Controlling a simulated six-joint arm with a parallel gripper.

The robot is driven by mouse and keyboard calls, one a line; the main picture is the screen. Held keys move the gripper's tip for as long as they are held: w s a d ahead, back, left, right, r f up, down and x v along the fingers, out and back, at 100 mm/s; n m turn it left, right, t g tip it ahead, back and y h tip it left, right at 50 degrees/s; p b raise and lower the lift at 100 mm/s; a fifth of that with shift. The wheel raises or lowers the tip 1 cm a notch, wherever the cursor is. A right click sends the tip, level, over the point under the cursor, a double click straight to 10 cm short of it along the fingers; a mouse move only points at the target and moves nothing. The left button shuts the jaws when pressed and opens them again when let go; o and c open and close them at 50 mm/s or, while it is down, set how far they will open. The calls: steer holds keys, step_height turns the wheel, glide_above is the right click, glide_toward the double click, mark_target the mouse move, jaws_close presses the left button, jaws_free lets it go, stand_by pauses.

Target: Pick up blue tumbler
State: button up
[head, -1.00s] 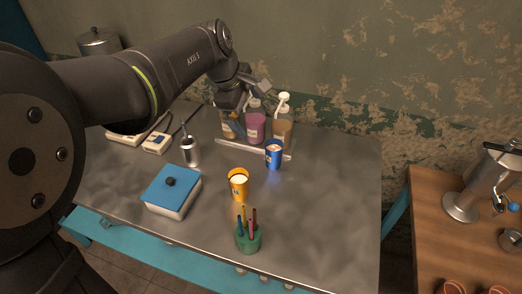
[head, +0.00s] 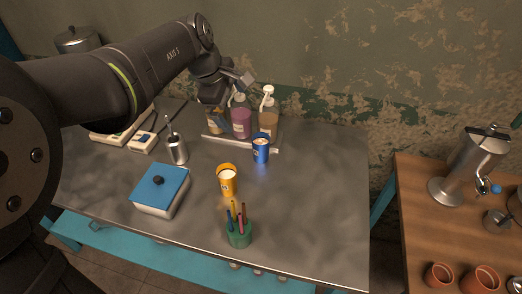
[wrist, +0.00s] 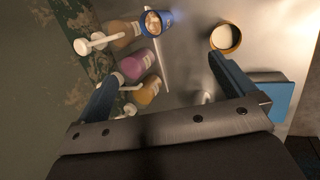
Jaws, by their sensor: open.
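The blue tumbler (head: 261,149) stands upright on the grey metal table, in front of the bottle tray and behind and right of a yellow cup (head: 227,181). In the wrist view the blue tumbler (wrist: 155,22) is at the top, with something light brown inside, and the yellow cup (wrist: 226,38) is to its right. My gripper (wrist: 166,82) has its two blue-grey fingers wide apart with nothing between them. The tumbler lies beyond the fingertips, apart from them. In the head view my gripper is above and behind the bottles, its fingers hard to make out.
Bottles with pumps, including a pink one (head: 241,122), stand close behind the tumbler on a tray (head: 272,147). A metal can (head: 178,150), a blue-lidded box (head: 160,190) and a green pen holder (head: 239,233) are on the table. The table's right part is clear.

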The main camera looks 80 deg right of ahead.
steer(key=c, duration=0.5)
steer(key=shift+o, duration=0.2)
steer(key=m+t+h, duration=0.2)
steer(key=m+t, duration=0.1)
steer(key=m, duration=1.2)
glide_toward(261, 149)
steer(key=x, duration=0.4)
steer(key=d+x, duration=0.1)
steer(key=x, duration=0.4)
steer(key=d+r+x, duration=0.1)
steer(key=x, duration=0.3)
steer(key=shift+w+d+f, duration=0.1)
steer(key=shift+w+f, duration=0.1)
steer(key=shift+w, duration=0.2)
